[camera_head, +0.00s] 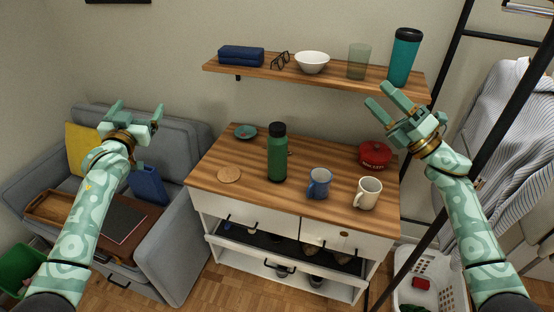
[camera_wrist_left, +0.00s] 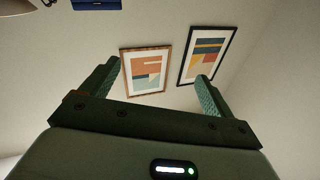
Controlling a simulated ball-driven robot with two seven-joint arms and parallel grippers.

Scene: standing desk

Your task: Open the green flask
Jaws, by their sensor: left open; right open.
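The green flask (camera_head: 278,158) stands upright on the wooden top of the white cabinet. Its black cap (camera_head: 277,129) is on it. My left gripper (camera_head: 135,108) is open and empty, above the grey sofa and well to the left of the flask. In the left wrist view my left gripper's fingers (camera_wrist_left: 160,88) are spread apart, with only wall and pictures between and behind them. My right gripper (camera_head: 380,101) is open and empty, raised to the right of the flask, just in front of the shelf's right end.
A shelf (camera_head: 290,77) above holds a teal tumbler (camera_head: 403,58). A black rack (camera_head: 455,130) stands right.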

